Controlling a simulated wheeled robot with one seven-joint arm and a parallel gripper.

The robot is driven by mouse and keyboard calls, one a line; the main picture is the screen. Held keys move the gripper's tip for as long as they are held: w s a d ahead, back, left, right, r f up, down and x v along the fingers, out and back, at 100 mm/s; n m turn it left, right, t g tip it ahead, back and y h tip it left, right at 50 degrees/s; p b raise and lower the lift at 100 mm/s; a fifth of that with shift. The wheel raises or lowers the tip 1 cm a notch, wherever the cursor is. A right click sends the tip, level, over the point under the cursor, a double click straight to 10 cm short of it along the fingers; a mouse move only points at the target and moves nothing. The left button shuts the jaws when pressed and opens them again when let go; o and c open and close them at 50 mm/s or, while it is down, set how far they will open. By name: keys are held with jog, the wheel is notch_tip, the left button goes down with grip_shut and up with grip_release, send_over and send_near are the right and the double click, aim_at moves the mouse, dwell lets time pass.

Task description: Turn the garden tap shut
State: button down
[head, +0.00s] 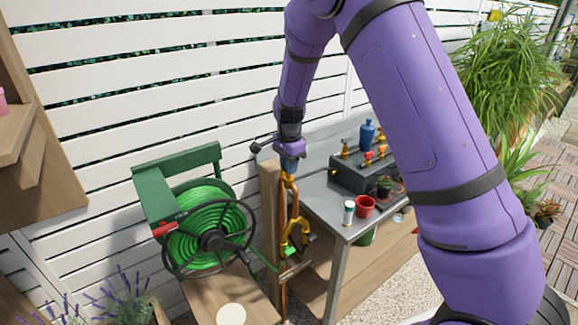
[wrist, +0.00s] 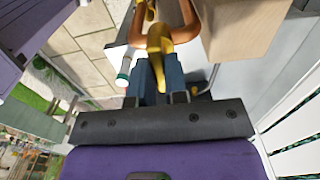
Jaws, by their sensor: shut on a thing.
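The garden tap is a brass fitting (head: 289,178) at the top of a copper pipe (head: 283,215) by a wooden post, left of the grey bench. My gripper (head: 289,163) is above it, pointing down. In the wrist view, the brass tap handle (wrist: 156,42) runs between the blue fingers of my gripper (wrist: 157,72), which are shut on it. The fingers and wrist hide part of the tap in the head view. I cannot tell whether water is running.
The grey bench (head: 325,205) carries a red pot (head: 365,207), a white bottle (head: 349,212) and a dark box (head: 357,178). The slatted fence (head: 110,100) is close behind my gripper.

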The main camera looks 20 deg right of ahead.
jog(key=c, duration=1.1)
grip_release()
jog(key=shift+c, duration=0.2)
jog(key=shift+r, duration=0.1)
notch_tip(320, 180, up, 11)
